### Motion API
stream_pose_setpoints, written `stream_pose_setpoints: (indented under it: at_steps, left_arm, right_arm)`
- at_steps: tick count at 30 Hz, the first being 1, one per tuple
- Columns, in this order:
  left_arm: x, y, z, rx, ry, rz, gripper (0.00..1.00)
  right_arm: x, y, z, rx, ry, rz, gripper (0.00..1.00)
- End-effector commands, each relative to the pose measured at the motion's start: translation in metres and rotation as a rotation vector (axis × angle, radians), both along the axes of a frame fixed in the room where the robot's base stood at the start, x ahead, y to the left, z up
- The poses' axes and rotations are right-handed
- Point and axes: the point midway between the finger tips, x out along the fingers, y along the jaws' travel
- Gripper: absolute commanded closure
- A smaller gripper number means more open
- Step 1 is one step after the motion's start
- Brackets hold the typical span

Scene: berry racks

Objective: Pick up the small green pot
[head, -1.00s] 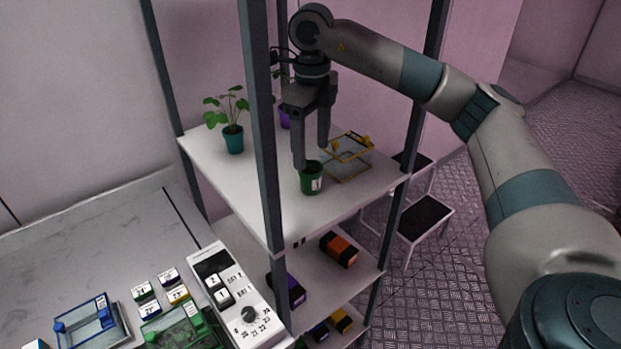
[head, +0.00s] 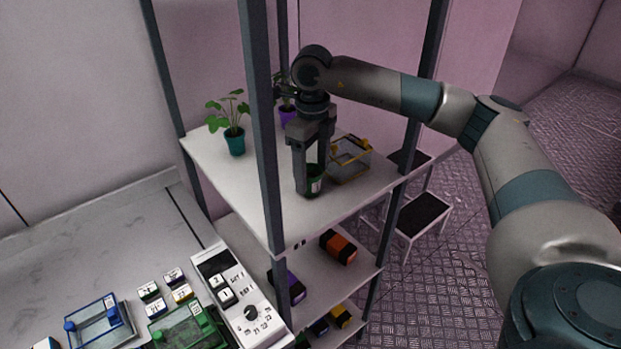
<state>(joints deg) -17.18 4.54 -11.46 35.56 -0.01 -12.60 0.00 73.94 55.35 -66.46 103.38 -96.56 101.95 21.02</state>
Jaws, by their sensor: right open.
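The small green pot (head: 314,184) stands upright on the rack's top shelf, with a white label on its side. My right gripper (head: 311,186) points down over it from above. Its two fingers are apart, one on the left of the pot and one on the right or behind it. The fingers hide part of the pot's rim and left side. I cannot tell whether either finger touches the pot. My left gripper is not in view.
On the top shelf (head: 233,190), a yellow-edged clear basket (head: 350,158) stands close right of the pot. A teal pot (head: 234,143) and a purple pot (head: 287,115) with plants stand further back. A dark rack post (head: 264,130) rises just left of my gripper.

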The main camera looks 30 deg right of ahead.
Motion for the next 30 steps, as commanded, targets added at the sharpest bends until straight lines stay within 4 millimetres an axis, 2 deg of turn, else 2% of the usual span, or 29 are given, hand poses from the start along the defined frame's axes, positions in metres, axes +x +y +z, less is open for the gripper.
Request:
stream_pose_setpoints:
  at_steps: [6, 18, 19, 20, 24, 30]
  left_arm:
    - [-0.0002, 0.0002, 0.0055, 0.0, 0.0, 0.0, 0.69]
    - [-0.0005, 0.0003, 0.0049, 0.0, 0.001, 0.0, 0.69]
    - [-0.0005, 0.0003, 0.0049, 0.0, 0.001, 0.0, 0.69]
    - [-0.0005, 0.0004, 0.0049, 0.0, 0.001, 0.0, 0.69]
    - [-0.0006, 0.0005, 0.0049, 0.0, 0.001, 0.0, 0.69]
    - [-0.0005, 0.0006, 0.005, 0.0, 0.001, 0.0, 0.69]
  right_arm:
    - [-0.0002, -0.0003, -0.0119, 0.0, 0.0, -0.001, 0.35]
    - [0.0, -0.0002, -0.012, 0.0, -0.001, -0.001, 0.35]
    - [0.0, -0.0002, -0.0119, 0.0, -0.001, -0.001, 0.37]
    - [0.0, -0.0002, -0.0119, 0.0, -0.001, -0.001, 0.45]
    - [0.0001, -0.0002, -0.0119, 0.0, -0.001, -0.001, 0.78]
    - [0.0, -0.0001, -0.0118, 0.0, -0.001, -0.001, 0.79]
